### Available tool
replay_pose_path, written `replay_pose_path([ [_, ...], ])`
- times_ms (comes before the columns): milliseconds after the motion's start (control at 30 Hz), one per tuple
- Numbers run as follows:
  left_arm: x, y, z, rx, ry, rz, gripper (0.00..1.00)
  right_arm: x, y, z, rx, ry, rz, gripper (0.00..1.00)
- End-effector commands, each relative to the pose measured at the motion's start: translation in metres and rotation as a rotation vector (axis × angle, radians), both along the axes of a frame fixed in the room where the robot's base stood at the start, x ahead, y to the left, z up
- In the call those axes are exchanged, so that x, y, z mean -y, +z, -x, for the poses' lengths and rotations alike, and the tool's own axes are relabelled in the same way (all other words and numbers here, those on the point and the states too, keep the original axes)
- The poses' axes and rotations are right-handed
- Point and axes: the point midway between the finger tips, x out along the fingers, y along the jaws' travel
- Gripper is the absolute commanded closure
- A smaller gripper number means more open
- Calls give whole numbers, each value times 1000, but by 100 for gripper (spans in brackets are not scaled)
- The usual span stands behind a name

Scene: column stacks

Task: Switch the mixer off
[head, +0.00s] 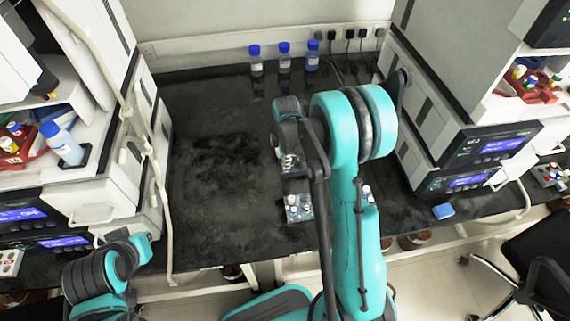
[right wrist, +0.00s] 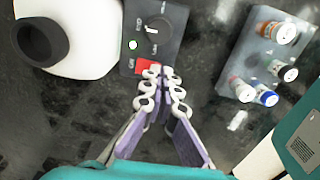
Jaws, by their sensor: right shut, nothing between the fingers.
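The mixer (right wrist: 75,35) shows in the right wrist view at the upper left, a white body with a dark round cup. In the head view my right arm and hand mostly hide the mixer. My left arm shows at the lower left; its gripper is out of view.
A small vial rack (head: 299,214) stands near the bench's front edge; it also shows right of the panel in the right wrist view (right wrist: 242,60). Blue-capped bottles (head: 284,57) stand at the back wall. Instrument stacks flank the bench. The dark bench top (head: 215,205) is clear at left.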

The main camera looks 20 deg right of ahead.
Motion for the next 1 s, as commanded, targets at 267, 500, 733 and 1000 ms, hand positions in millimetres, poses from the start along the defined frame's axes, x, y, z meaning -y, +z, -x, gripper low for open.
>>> replay_pose_path([
  [267, 0, -4, 0, 0, 0, 0, 100, 0, -5, 0, 0, 0, 0, 100],
  [500, 0, -1, 0, 0, 0, 0, 100, 0, -1, 0, 0, 0, 0, 100],
  [733, 0, 12, 0, 0, 0, 0, 100, 0, 18, 0, 0, 0, 0, 100],
  [1000, 0, 27, 0, 0, 0, 0, 100, 0, 41, 0, 0, 0, 0, 100],
])
